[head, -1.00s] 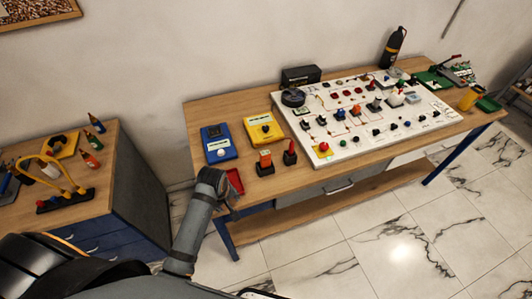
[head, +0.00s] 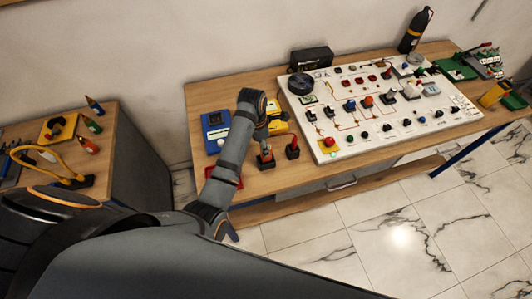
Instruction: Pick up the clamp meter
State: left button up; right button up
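No thing can be made out for certain as the clamp meter. An upright orange device (head: 264,157) in a black base stands near the front left of the workbench and may be it. My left arm reaches in from the lower left. Its wrist is above the bench's left part, in front of the blue meter (head: 213,131) and the yellow meter (head: 277,120). My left gripper (head: 262,128) is a small dark shape just above the orange device. Its fingers are not clear, nor whether it touches the device. My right gripper is out of view.
A white circuit board (head: 335,125) with several knobs fills the bench's middle. A red tray (head: 228,174) lies at the front left edge.

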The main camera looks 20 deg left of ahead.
pick_arm(q)
jog(key=shift+w+d+f, duration=0.1)
jog(key=shift+f, duration=0.5)
jog(key=shift+w+f, duration=0.15)
jog(key=shift+f, duration=0.15)
jog(key=shift+w+f, duration=0.15)
jog(key=shift+d+f+p, duration=0.35)
jog(key=shift+f+p, duration=0.45)
jog(key=shift+p, duration=0.05)
jog(key=f, duration=0.2)
jog(key=shift+d+f, duration=0.2)
jog(key=shift+f, duration=0.1)
jog(key=shift+w+f, duration=0.15)
jog(key=shift+f, duration=0.25)
grip_shut()
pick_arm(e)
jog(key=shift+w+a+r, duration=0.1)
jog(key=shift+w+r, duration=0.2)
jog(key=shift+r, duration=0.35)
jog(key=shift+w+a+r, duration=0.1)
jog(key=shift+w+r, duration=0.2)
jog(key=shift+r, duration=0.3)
